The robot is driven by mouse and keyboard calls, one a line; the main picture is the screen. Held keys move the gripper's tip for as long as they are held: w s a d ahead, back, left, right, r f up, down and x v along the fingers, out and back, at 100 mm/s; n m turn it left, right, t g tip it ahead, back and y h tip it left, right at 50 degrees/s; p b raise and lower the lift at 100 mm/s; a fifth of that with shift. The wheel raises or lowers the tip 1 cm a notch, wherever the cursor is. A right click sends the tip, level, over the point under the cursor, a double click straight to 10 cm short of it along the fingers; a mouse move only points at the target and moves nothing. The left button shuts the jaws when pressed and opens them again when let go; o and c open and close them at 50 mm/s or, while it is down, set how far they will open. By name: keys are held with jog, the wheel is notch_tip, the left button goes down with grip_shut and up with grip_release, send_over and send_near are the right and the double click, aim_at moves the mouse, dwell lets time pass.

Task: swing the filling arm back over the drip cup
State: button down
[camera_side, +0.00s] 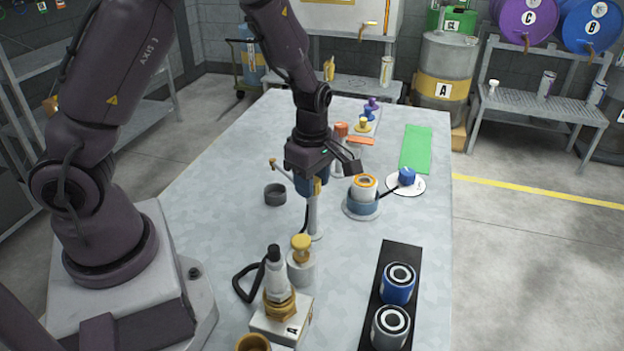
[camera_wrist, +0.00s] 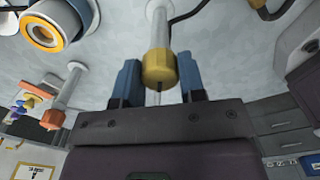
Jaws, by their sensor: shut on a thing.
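The filling arm stands on a pale grey post (camera_side: 315,217) near the table's middle. A thin rod with a brass end (camera_side: 273,163) shows left of my gripper and seems part of it. My gripper (camera_side: 313,184) is shut at the post's top, its blue fingers on either side of the arm's brass piece (camera_wrist: 159,68). A dark grey open cup (camera_side: 275,195), which looks like the drip cup, sits left of the post. The brass end appears above this cup in the side view; I cannot tell if they line up in depth. My gripper hides the arm's upper part.
A white can with an orange ring (camera_side: 364,187) stands in a blue holder right of the post. A plunger pot (camera_side: 301,262) and a white-and-brass fitting (camera_side: 277,285) are in front. Table is clear at the left.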

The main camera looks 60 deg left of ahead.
jog(key=shift+r, duration=0.1)
jog(key=c, duration=0.7)
grip_release()
notch_tip(320, 180, up, 13)
